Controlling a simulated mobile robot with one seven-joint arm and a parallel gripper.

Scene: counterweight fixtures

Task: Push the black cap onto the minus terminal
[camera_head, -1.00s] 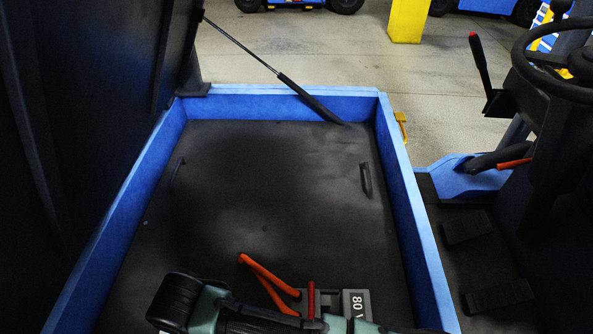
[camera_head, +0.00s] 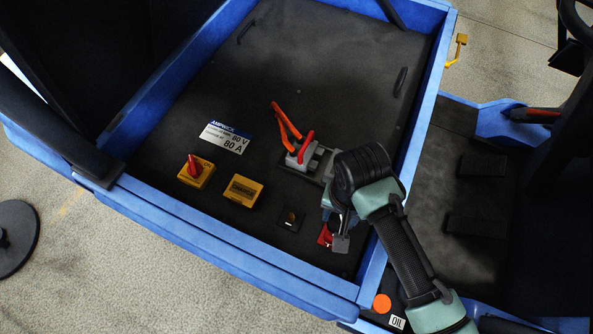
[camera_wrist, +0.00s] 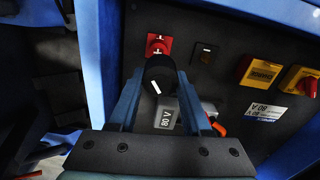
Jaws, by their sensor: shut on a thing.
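In the wrist view, my gripper (camera_wrist: 156,88) is shut on the black cap (camera_wrist: 160,68), a round dark piece with a white bar mark on its face. In the head view, my gripper (camera_head: 336,215) hangs over the lower right of the compartment, and the cap is hidden there. A dark square plate with a small brass-coloured stud (camera_head: 291,219) lies to its left; it also shows in the wrist view (camera_wrist: 206,55). A red fitting (camera_head: 325,236) is just below my gripper, and in the wrist view (camera_wrist: 158,43) it shows beyond the cap. I cannot read a polarity mark on either.
A red knob on a yellow box (camera_head: 196,172), a yellow block (camera_head: 243,190) and a rating label (camera_head: 226,138) are left. A grey connector (camera_head: 301,155) with orange-red cables lies beyond. A raised blue rim (camera_head: 240,270) bounds the compartment; its middle is mostly clear.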

